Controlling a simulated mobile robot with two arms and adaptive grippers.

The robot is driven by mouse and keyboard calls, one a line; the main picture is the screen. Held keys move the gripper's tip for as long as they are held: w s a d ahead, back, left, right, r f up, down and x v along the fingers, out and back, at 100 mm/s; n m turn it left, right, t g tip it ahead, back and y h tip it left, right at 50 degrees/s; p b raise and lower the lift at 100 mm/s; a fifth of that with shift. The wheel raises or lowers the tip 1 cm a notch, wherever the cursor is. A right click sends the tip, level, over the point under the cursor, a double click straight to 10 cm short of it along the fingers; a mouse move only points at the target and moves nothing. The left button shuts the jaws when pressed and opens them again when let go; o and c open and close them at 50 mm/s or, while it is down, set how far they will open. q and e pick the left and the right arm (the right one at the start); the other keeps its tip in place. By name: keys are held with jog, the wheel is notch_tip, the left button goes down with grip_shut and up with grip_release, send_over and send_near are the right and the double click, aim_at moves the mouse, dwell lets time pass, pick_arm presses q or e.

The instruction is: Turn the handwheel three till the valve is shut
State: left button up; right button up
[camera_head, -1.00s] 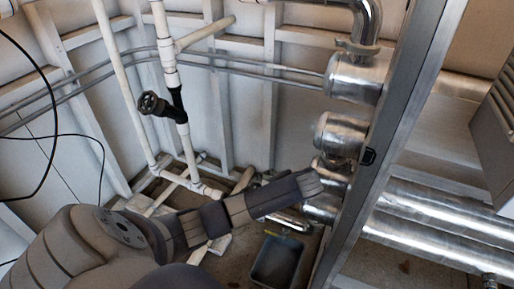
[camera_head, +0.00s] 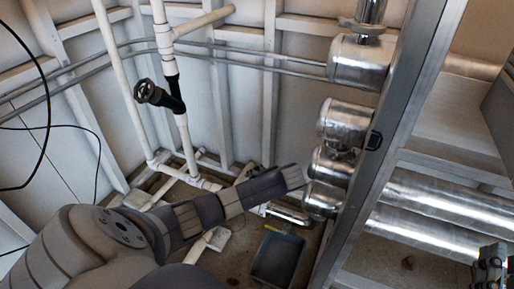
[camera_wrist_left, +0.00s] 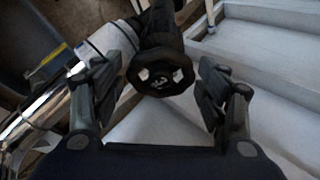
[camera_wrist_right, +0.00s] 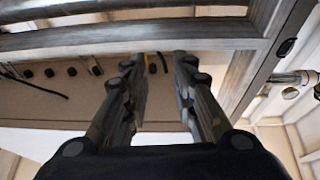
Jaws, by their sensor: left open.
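A black handwheel (camera_wrist_left: 160,72) with a pale mark like a 3 on its hub shows in the left wrist view, with its dark valve body behind it. My left gripper (camera_wrist_left: 158,90) is open, with one finger on each side of the wheel and a visible gap to both. In the head view my left arm reaches in from the left to the gripper end (camera_head: 292,178), and this wheel is not clearly seen there. Another dark handwheel (camera_head: 147,92) sits on a white pipe farther left. My right gripper (camera_wrist_right: 160,85) is open and empty in the right wrist view.
Silver pipes and fittings (camera_head: 345,120) stand right of my left arm, beside a metal post (camera_head: 400,130). A grey tray (camera_head: 277,260) lies on the floor. White pipes and wall framing are behind. A metal frame (camera_wrist_right: 130,40) crosses the right wrist view.

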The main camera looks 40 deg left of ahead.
pick_arm(q)
jog(key=shift+x, duration=0.8)
pick_arm(e)
jog(key=shift+s+r+t+y, duration=0.15)
jog(key=shift+s+r+t, duration=0.15)
jog(key=shift+r, duration=0.2)
jog(key=shift+s+r+t+y, duration=0.15)
jog(key=shift+r+t, duration=0.15)
jog(key=shift+r, duration=0.25)
jog(key=shift+s+r+t+y, duration=0.1)
jog(key=shift+s+r+t, duration=0.2)
jog(key=shift+r, duration=0.2)
pick_arm(q)
jog(key=c, duration=0.8)
jog(key=shift+o, duration=0.2)
pick_arm(e)
jog(key=shift+w, duration=0.1)
